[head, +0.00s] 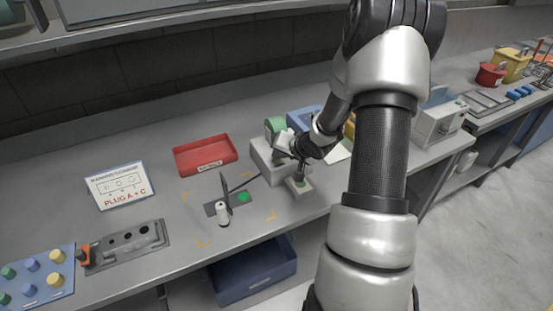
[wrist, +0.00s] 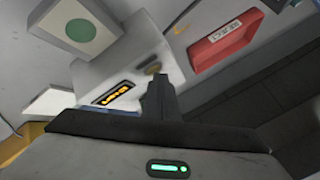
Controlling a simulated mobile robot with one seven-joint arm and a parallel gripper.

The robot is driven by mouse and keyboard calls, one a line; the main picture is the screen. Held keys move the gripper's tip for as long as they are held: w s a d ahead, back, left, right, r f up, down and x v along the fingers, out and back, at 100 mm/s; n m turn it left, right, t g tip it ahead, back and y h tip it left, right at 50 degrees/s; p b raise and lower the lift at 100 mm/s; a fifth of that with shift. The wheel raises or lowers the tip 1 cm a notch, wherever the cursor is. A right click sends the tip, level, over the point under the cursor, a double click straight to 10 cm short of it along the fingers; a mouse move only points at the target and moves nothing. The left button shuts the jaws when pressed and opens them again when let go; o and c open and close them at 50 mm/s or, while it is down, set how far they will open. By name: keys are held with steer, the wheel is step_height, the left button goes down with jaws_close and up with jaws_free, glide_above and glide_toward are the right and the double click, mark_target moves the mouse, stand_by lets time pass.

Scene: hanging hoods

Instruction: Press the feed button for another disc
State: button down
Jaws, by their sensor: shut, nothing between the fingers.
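The feed button is probably the round green button on the small pale box (head: 301,191) at the bench's front edge. In the wrist view the green button (wrist: 82,30) shows whole at the upper left, with nothing over it. A pale grey machine (head: 264,160) stands behind it; its amber display (wrist: 115,93) shows in the wrist view. My gripper (head: 299,173) is just above the button box in the head view. Its dark fingers (wrist: 156,82) are together and empty, in front of the machine in the wrist view. Whether they touch anything cannot be told.
A red reject tray (head: 205,156) lies behind left. A dark upright plate and white cylinder (head: 222,213) stand within yellow corner marks, beside a green patch (head: 243,197). A sign (head: 117,186), holed block (head: 127,246) and peg board (head: 35,278) are further left. A grey box (head: 438,122) stands right.

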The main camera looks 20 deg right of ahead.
stand_by(0.3)
steer(key=shift+r+p, duration=0.75)
steer(key=shift+p, duration=0.25)
step_height(320, 180, up, 3)
steer(key=p, duration=0.3)
steer(key=shift+r, duration=0.15)
steer(key=shift+r+p, duration=0.75)
steer(key=shift+r, duration=0.15)
